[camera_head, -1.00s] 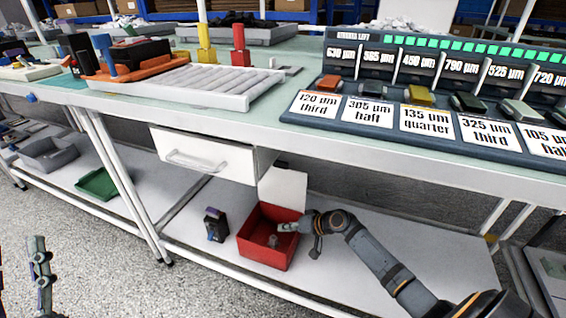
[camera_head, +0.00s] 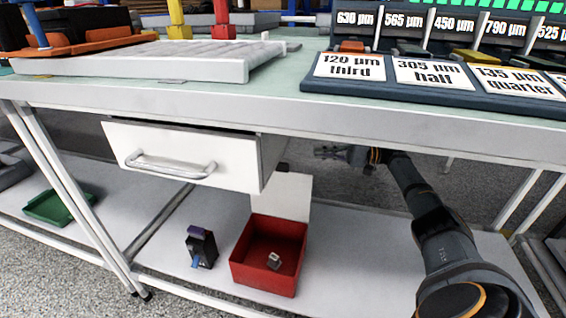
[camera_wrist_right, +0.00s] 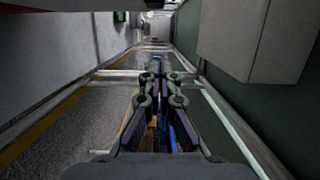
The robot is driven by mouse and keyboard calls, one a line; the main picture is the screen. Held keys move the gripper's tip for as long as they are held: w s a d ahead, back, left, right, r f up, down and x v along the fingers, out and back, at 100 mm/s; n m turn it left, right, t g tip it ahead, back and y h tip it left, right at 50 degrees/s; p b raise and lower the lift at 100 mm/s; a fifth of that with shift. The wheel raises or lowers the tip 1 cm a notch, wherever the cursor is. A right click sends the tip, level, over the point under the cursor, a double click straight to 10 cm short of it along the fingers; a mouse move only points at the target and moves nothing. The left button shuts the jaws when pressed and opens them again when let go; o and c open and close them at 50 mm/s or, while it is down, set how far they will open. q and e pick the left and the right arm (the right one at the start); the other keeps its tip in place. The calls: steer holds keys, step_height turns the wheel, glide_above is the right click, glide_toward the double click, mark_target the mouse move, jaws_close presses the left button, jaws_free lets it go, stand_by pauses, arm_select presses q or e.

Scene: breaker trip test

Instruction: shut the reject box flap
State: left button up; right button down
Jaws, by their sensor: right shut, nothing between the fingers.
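The reject box (camera_head: 252,275) is an open red box on the lower shelf. Its white flap (camera_head: 287,193) stands upright at the back edge, so the box is open. A small grey piece (camera_head: 273,261) lies inside. My right gripper (camera_head: 322,152) is shut and empty, under the tabletop. In the picture it is above and to the right of the flap, apart from it. The right wrist view shows its two fingers (camera_wrist_right: 157,68) together, with neither box nor flap visible there. My left gripper is out of view.
A white drawer (camera_head: 185,152) stands partly open under the tabletop, left of the flap. A dark device (camera_head: 201,247) stands left of the box. The labelled rack (camera_head: 425,85) is on the table above.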

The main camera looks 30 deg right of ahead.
steer(key=w+a+b, duration=0.3)
steer(key=a+b, duration=0.2)
steer(key=a, duration=0.6)
steer(key=shift+a+f, duration=0.1)
